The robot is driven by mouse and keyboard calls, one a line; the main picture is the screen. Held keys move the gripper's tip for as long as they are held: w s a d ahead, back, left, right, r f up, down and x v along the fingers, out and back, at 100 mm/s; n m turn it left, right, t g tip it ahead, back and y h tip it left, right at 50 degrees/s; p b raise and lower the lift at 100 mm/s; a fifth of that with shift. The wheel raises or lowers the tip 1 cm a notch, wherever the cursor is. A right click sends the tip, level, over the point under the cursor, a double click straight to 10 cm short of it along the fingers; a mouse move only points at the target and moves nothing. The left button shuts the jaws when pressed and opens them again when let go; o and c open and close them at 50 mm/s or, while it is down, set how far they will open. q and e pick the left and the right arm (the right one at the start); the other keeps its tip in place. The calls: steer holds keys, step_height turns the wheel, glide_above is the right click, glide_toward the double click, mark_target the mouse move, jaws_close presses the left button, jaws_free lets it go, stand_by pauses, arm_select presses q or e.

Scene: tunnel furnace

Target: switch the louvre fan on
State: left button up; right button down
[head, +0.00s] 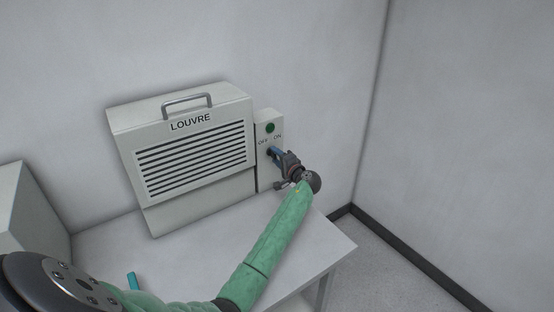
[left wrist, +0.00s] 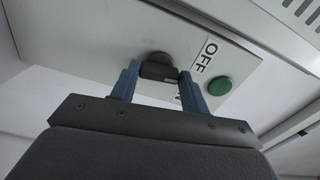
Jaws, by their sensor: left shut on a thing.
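The louvre fan (head: 192,152) is a light grey box with dark slats, a top handle and the word LOUVRE, standing on a white table. A narrow switch panel (head: 265,178) is at its right side, with a green round light or button (head: 270,127) above the words OFF and ON. My left gripper (head: 274,152) is at the panel below these words. In the left wrist view, its blue fingers (left wrist: 156,82) are shut on the black knob (left wrist: 156,66). The green part (left wrist: 220,86) also shows there. The ON label is partly hidden by a finger. My right gripper is not in view.
The white table (head: 215,240) has bare room in front of the fan. A grey box (head: 28,205) stands at the left. Walls close off the back and right.

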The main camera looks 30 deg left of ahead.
arm_select(q)
steer(key=shift+m, duration=1.4)
steer(key=shift+m+p, duration=0.4)
steer(key=shift+m, duration=0.4)
steer(key=shift+m+p, duration=0.3)
steer(key=shift+m, duration=1.2)
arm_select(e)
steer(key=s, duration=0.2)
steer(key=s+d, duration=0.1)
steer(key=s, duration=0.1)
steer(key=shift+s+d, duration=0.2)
